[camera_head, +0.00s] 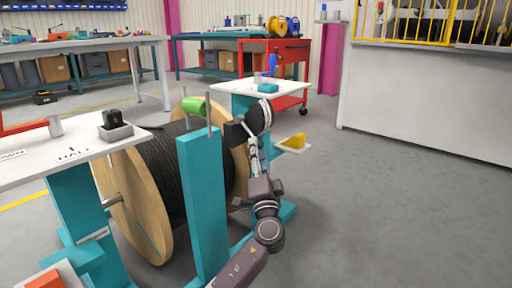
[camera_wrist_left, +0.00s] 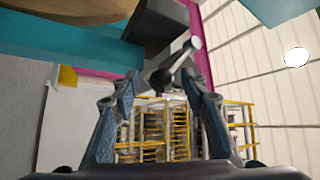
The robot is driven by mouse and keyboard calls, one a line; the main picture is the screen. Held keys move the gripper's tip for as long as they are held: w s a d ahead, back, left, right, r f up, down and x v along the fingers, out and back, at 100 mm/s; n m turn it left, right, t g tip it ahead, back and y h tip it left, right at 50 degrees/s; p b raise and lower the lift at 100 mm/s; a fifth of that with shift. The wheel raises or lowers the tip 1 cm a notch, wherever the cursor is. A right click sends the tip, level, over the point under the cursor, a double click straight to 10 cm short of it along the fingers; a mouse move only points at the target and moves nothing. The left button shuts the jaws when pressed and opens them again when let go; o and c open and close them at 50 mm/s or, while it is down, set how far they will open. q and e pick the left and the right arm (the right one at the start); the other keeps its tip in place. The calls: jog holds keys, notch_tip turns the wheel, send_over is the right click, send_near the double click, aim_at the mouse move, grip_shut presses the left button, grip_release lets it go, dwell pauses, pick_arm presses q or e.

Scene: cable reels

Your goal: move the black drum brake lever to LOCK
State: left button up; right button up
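The black brake lever (camera_wrist_left: 166,76) shows in the left wrist view as a dark arm with a pale grey rod across its end, below a dark block (camera_wrist_left: 166,28). In the head view a black block (camera_head: 234,133) and a black disc (camera_head: 258,117) sit at the right side of the reel stand. My left gripper (camera_head: 249,136) is up against this area. Its fingers (camera_wrist_left: 160,78) are apart, with the lever end between or just beyond the tips; I cannot tell whether they touch it. No LOCK mark is readable. My right gripper is out of view.
A wooden cable reel (camera_head: 130,205) with black cable stands between teal posts (camera_head: 203,200). A white panel (camera_head: 75,150) with HALT lettering is at left. A white-topped stand (camera_head: 290,88) with a blue crank is behind. Open grey floor (camera_head: 370,210) lies to the right.

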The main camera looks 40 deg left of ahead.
pick_arm(q)
jog(key=v, duration=0.9)
jog(key=shift+s, duration=0.15)
jog(key=shift+a+f, duration=0.1)
